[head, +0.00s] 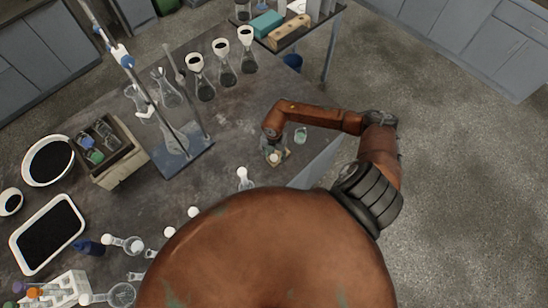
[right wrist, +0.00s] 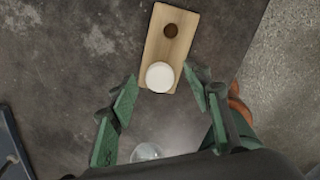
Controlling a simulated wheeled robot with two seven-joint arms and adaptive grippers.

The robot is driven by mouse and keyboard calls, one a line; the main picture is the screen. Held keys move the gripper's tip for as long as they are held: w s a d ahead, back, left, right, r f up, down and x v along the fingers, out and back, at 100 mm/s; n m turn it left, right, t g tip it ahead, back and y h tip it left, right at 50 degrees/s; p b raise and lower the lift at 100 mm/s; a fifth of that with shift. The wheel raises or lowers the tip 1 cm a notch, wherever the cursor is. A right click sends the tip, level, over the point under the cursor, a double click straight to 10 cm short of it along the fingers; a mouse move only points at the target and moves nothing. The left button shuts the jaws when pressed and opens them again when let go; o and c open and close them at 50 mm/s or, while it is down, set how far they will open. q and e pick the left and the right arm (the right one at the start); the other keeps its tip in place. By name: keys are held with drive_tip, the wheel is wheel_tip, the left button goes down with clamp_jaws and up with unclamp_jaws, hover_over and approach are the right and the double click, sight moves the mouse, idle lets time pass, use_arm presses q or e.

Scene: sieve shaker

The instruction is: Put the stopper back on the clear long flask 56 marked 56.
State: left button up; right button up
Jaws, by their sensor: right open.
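A round white stopper (right wrist: 160,77) sits at the near end of a small wooden board (right wrist: 181,45) on the dark table. A dark brown round spot or piece (right wrist: 171,30) is at the board's other end. My right gripper (right wrist: 161,93) has its green fingers apart, pointing down at the stopper, with nothing between them that I can see held. In the head view my right gripper (head: 268,147) is low over the board. No mark 56 is readable. My left gripper is out of view.
Several flasks with white caps, such as one (head: 243,175), stand left of the board. A blue-based stand (head: 183,158) and a wooden box (head: 118,165) are further left. Conical flasks with funnels (head: 223,70) line the back. The table's right edge is close.

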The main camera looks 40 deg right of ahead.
sight(274, 157)
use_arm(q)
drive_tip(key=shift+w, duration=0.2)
use_arm(e)
drive_tip(key=shift+c, duration=0.4)
drive_tip(key=shift+c, duration=0.8)
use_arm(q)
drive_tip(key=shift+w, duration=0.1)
use_arm(e)
drive_tip(key=c, duration=0.7)
drive_tip(key=shift+o, duration=0.2)
drive_tip(key=shift+r, duration=0.1)
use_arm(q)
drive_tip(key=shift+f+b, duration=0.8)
use_arm(e)
wheel_tip(274, 157, up, 10)
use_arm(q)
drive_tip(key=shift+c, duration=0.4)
